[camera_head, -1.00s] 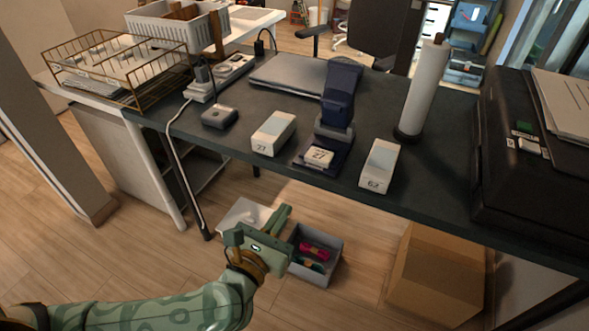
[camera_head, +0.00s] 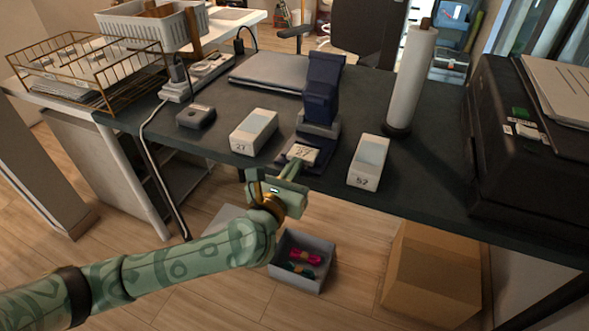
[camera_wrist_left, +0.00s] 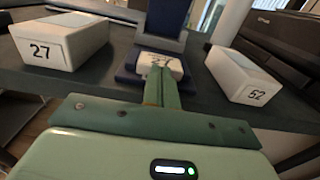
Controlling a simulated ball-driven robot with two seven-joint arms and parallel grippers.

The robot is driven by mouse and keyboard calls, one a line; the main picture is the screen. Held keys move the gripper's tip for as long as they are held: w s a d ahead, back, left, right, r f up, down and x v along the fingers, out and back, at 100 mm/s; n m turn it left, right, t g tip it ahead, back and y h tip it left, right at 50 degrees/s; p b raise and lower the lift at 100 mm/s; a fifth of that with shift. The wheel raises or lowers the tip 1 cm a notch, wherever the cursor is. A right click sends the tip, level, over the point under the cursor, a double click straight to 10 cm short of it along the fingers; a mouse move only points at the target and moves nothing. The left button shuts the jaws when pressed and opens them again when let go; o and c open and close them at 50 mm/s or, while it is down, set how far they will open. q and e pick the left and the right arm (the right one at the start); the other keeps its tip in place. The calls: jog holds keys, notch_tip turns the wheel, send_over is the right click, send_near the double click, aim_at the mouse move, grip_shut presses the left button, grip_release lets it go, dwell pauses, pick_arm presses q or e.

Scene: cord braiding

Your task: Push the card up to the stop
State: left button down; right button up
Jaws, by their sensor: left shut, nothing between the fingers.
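The card (camera_head: 303,152) is a small white piece marked 27, lying on the base of a dark blue upright device (camera_head: 323,90). In the left wrist view the card (camera_wrist_left: 165,65) lies straight ahead of my fingers, with its near side partly hidden by them. A grey-blue block (camera_head: 319,129) at the foot of the upright, behind the card, looks like the stop. My left gripper (camera_head: 292,170) is shut and empty, its tips at the near edge of the card. I cannot tell whether they touch it. My right gripper is not in view.
White boxes marked 27 (camera_head: 254,131) and 52 (camera_head: 368,162) stand left and right of the device. A paper roll (camera_head: 411,80) stands behind right, and a black printer (camera_head: 500,150) fills the right end. A grey bin (camera_head: 302,281) is on the floor below.

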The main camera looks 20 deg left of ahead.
pick_arm(q)
jog(key=shift+w, duration=1.05)
jog(key=shift+s+r, duration=0.1)
jog(key=shift+s, duration=0.05)
